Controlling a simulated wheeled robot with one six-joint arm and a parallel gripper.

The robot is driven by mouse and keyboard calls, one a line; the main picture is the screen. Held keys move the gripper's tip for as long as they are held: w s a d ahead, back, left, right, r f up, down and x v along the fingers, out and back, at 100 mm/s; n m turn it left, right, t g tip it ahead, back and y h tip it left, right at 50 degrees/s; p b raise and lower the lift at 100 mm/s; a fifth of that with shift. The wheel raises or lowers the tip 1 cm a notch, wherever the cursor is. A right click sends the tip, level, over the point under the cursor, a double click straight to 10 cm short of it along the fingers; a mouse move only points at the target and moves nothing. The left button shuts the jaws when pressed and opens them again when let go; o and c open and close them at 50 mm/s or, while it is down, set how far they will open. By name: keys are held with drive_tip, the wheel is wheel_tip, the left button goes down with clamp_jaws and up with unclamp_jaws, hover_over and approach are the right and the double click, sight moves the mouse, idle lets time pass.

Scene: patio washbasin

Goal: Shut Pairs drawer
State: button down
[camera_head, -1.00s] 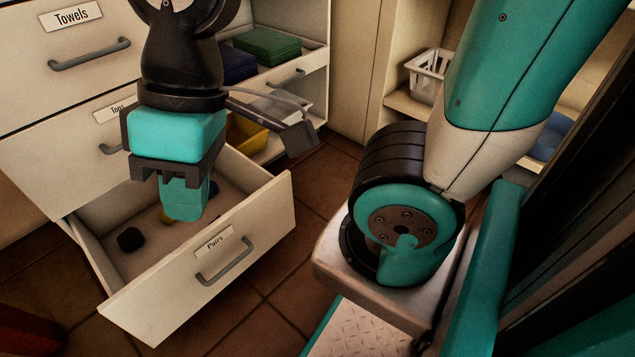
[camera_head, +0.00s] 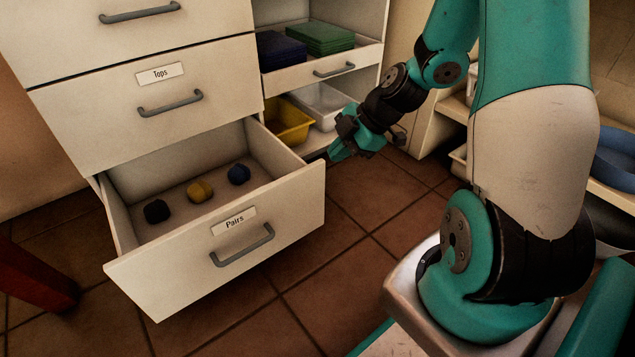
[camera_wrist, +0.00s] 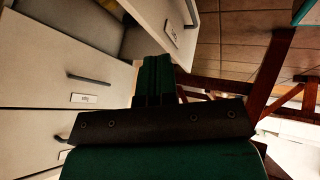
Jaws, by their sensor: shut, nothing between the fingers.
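The Pairs drawer (camera_head: 222,247) is a white drawer at the bottom of the cabinet, pulled well out. Its front has a label and a grey handle (camera_head: 243,246). In the wrist view my gripper's fingers (camera_wrist: 158,78) point toward the drawer front (camera_wrist: 165,25), which shows at the top.
The Tops drawer (camera_head: 150,102) above is shut. A shelf unit to its right holds green cloths (camera_head: 318,38), blue cloths (camera_head: 281,48), a yellow bin (camera_head: 290,122) and a white bin (camera_head: 322,103). Tiled floor (camera_head: 330,285) before the drawer is clear. A red-brown leg (camera_head: 35,272) stands at left.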

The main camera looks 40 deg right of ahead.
drive_tip(key=d+f+n, duration=0.1)
drive_tip(key=d+f, duration=0.3)
drive_tip(key=b, duration=0.8)
approach(306, 180)
drive_tip(key=shift+t+h, duration=0.3)
drive_tip(key=shift+t, duration=0.1)
drive_tip(key=shift+s+a+x, duration=0.1)
drive_tip(key=shift+s+x, duration=0.1)
drive_tip(key=shift+x, duration=1.15)
drive_tip(key=shift+s+a+x, duration=0.15)
drive_tip(key=shift+x, duration=1.25)
drive_tip(key=shift+f, duration=0.1)
